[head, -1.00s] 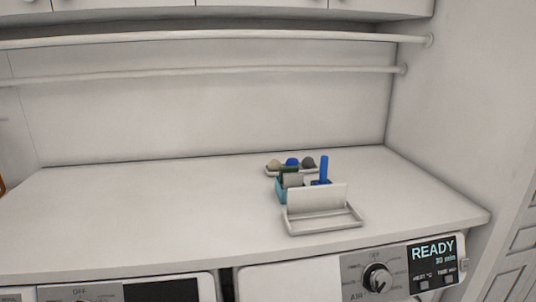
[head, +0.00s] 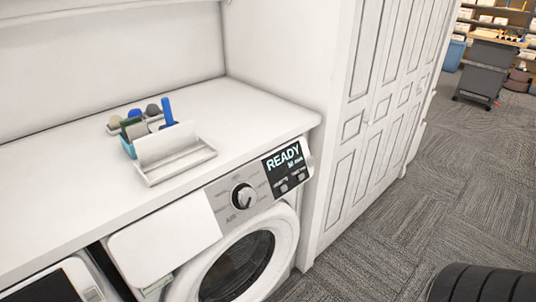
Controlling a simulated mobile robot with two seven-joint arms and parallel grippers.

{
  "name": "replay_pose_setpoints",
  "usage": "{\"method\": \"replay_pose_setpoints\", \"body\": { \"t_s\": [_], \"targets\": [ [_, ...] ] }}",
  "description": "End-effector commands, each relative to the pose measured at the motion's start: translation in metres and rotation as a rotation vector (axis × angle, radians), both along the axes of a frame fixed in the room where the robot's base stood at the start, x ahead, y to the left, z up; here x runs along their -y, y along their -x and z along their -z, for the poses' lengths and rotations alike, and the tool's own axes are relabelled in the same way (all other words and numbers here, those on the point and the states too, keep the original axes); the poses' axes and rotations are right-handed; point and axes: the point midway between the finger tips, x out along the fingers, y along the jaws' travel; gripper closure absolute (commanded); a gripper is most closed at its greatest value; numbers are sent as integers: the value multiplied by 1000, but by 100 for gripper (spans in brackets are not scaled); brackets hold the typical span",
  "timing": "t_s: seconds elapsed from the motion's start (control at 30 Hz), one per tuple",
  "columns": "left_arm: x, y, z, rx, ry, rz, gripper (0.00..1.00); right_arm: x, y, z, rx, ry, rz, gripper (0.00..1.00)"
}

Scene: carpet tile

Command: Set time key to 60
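The dryer's control panel (head: 235,195) is in the middle of the head view. Its dark display (head: 278,167) reads READY, with a small minute value under it that is too blurred to read surely. Below the display are two small keys. The time key (head: 300,177) is the right one, near the panel's right end. The heat key (head: 283,187) is to its left. A round knob (head: 243,197) is further left, by the word AIR. Neither of my grippers shows, and nothing touches the keys.
A white counter (head: 80,175) lies above the machine, with an open white tray (head: 178,163) and a small caddy of blue and grey items (head: 128,148). White panelled doors (head: 375,120) stand to the right. Carpet floor (head: 450,170) is open beyond. A black ribbed part of mine is at bottom right.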

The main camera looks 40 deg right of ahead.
Motion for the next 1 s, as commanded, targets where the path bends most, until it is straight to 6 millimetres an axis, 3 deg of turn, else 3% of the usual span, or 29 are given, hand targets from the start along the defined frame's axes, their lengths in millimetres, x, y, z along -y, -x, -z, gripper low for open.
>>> {"method": "replay_pose_setpoints", "body": {
  "t_s": [0.47,1.0],
  "targets": [
    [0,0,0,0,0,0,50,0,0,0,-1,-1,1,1],
    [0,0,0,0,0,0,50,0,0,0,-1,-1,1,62]
  ]
}}
